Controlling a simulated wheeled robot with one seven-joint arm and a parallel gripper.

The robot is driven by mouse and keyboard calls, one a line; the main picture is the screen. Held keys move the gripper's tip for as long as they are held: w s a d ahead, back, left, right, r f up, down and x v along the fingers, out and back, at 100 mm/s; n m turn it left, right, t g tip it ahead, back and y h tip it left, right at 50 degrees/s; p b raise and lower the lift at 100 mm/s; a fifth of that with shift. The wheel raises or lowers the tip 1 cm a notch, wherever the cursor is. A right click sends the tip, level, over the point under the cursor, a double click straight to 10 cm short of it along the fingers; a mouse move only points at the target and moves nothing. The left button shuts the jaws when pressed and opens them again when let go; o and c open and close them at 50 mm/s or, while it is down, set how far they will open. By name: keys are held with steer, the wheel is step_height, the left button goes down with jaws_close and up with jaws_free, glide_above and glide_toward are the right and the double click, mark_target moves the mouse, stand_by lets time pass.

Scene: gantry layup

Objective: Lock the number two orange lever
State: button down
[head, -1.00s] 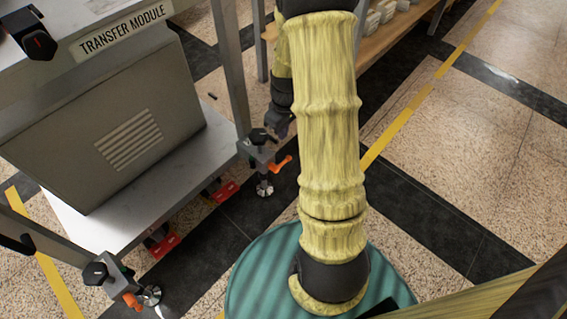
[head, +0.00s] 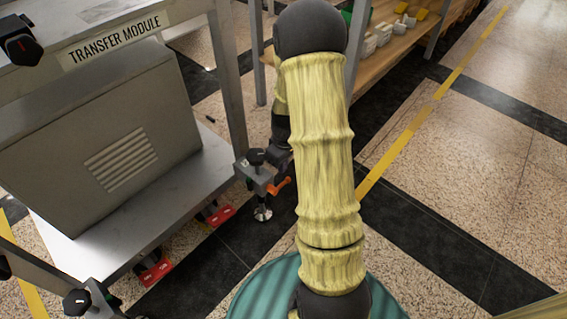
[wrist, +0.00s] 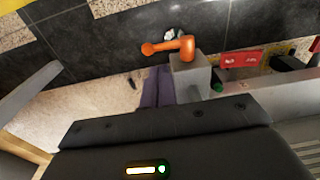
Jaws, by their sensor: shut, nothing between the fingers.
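An orange lever (head: 279,186) sticks out from a grey clamp block (head: 259,175) at the near right leg of the transfer module. In the wrist view the orange lever (wrist: 170,46) lies just beyond my fingertips, pointing left from the top of its grey block (wrist: 188,78). My gripper (wrist: 159,72) is shut and empty, its fingers beside the block's left side; I cannot tell whether they touch it. In the head view my forearm hides most of the gripper. No number is readable on the lever.
The transfer module's lower shelf (head: 120,235) stands left of the lever. A black knob (head: 77,301) of another clamp shows at the bottom left. A wooden shelf (head: 398,47) with small parts stands behind. Floor at right is clear.

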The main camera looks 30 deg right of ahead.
mark_target(282, 185)
step_height(282, 185, down, 5)
steer(key=b, duration=0.2)
steer(key=shift+w+a+r+b, duration=0.1)
steer(key=shift+r+b, duration=0.1)
steer(key=shift+b, duration=0.1)
steer(key=shift+p, duration=0.5)
steer(key=shift+w+y, duration=0.2)
steer(key=shift+y, duration=0.1)
steer(key=shift+f+p, duration=0.1)
steer(key=shift+p, duration=0.2)
